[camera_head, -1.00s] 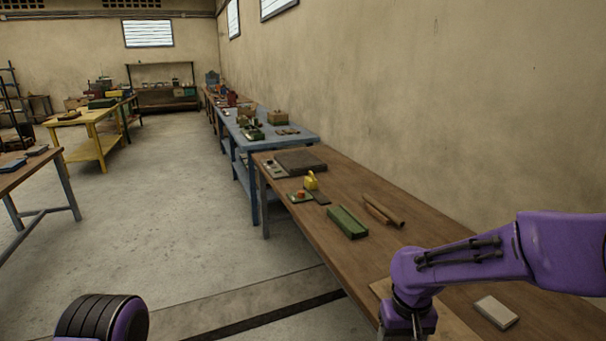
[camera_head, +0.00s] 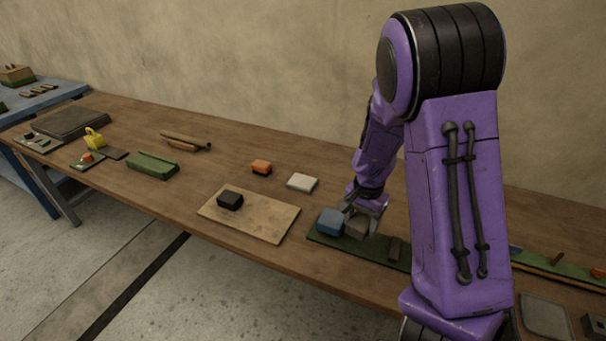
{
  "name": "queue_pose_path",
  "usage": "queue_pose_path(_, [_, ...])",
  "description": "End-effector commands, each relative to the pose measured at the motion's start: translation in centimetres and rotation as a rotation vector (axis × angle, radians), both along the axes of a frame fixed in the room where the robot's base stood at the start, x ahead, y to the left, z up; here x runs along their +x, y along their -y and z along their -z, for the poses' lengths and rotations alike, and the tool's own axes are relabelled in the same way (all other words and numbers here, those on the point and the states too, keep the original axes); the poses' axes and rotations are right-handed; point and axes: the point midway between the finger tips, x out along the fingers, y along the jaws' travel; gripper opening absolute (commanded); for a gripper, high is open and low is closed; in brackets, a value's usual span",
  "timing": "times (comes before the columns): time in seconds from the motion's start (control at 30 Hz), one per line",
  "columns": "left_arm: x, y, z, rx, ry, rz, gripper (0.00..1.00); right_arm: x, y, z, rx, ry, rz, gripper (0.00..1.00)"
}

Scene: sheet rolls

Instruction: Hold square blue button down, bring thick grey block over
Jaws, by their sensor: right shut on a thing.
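A square blue button (camera_head: 331,221) sits on a long green base (camera_head: 318,238) at the table's front edge, in the middle right of the head view. A thick grey block (camera_head: 357,227) is close beside it on the right. My right gripper (camera_head: 364,208) comes down from above and is shut on the grey block. The arm hides part of the base and the block's far side, and I cannot tell whether the block touches the base. My left gripper is out of view.
A tan board (camera_head: 265,220) with a black block (camera_head: 230,200) lies to the left. An orange block (camera_head: 261,167) and a pale block (camera_head: 302,183) are behind it. A green tray (camera_head: 152,165) is farther left. My right arm covers much of the right side.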

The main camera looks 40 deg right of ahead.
Motion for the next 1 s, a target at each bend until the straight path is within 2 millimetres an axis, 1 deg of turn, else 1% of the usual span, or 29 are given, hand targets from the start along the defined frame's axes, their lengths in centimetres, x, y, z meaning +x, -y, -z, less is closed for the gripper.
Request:
queue_pose_path(0.03, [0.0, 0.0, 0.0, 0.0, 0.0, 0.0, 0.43, -1.5, 1.4, -0.2, -0.003, -0.001, 0.133, 0.28])
queue_pose_path(0.1, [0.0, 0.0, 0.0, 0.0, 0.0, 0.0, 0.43, -3.6, 3.1, -0.5, -0.003, -0.002, 0.328, 0.28])
queue_pose_path(0.2, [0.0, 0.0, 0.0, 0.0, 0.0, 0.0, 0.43, -6.4, 5.1, -1.0, -0.003, -0.002, 0.6, 0.28])
queue_pose_path(0.3, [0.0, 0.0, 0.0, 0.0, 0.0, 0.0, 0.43, -8.7, 6.7, -1.5, -0.003, -0.002, 0.872, 0.28])
queue_pose_path(0.37, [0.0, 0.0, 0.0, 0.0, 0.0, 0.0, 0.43, -9.7, 7.3, -1.7, -0.003, -0.002, 1.008, 0.28])
queue_pose_path(0.43, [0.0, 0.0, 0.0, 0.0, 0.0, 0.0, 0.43, -10.1, 7.6, -1.9, -0.003, -0.001, 1.13, 0.28])
queue_pose_path(0.5, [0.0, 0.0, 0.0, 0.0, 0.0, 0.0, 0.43, -10.1, 7.5, -1.8, -0.002, -0.001, 1.217, 0.28])
queue_pose_path(0.6, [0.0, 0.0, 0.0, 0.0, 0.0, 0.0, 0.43, -9.7, 7.5, -1.8, -0.001, 0.0, 1.3, 0.28])
queue_pose_path(0.77, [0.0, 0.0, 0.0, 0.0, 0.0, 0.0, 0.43, -9.7, 7.4, -1.4, 0.001, -0.002, 1.356, 0.28])
queue_pose_path(0.87, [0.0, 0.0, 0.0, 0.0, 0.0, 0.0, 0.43, -9.7, 7.4, -0.5, 0.001, -0.002, 1.358, 0.28])
queue_pose_path(1.0, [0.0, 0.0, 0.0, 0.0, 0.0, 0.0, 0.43, -9.7, 7.4, 1.3, 0.0, -0.004, 1.355, 0.28])
